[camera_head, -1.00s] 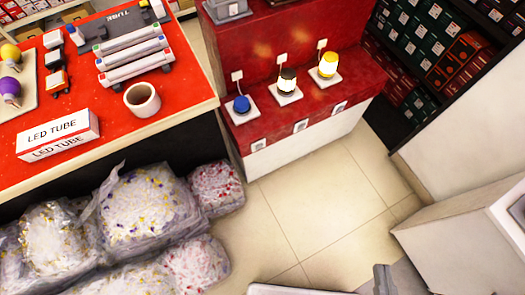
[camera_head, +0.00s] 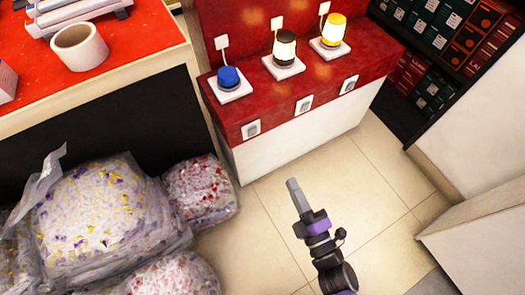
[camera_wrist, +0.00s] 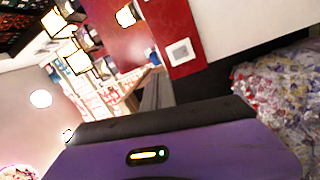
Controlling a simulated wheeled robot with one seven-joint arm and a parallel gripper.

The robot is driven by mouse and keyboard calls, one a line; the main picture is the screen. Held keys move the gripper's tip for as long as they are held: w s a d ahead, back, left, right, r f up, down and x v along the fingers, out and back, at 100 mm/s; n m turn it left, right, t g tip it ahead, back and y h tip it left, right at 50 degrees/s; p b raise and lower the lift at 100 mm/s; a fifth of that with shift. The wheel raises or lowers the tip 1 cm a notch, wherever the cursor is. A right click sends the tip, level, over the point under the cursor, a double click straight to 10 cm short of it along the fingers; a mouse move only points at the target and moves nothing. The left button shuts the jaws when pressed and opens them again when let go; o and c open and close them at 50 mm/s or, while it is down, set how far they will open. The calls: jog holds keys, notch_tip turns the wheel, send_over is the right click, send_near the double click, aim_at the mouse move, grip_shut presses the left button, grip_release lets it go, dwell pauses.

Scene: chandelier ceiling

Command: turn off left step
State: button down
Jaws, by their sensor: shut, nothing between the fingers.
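A red step (camera_head: 270,97) holds three small lamps on white bases. The left lamp (camera_head: 229,78) is blue and looks unlit. The middle lamp (camera_head: 285,50) is dark with a lit white band. The right lamp (camera_head: 334,30) glows yellow. On the step's front face are a left switch (camera_head: 251,129), a middle switch (camera_head: 304,104) and a right switch (camera_head: 349,85). My gripper (camera_head: 292,184) is shut and empty, in front of and below the step, apart from the switches. It also shows in the wrist view (camera_wrist: 152,95), where one white switch (camera_wrist: 180,52) lies ahead; I cannot tell which.
Clear bags of shredded paper (camera_head: 105,215) lie on the floor at left, below a red-topped counter (camera_head: 135,45) with a tape roll (camera_head: 79,46). A white cabinet (camera_head: 480,235) stands at right. Tiled floor (camera_head: 360,190) before the step is free.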

aim_at(253, 132)
jog(key=w+a+f+n+g+y+b, duration=0.1)
jog(key=w+a+f+n+b, duration=0.1)
jog(key=w+a+f+n, duration=0.1)
jog(key=shift+w+a+f+n+y, duration=0.15)
jog(key=shift+w+f+n+y, duration=0.2)
jog(key=shift+w+f, duration=0.3)
jog(key=b+x, duration=0.4)
jog(key=x, duration=0.9)
jog(key=shift+w+a+r, duration=0.1)
jog(key=shift+w+a, duration=0.2)
jog(key=shift+w, duration=0.1)
jog(key=shift+r, duration=0.1)
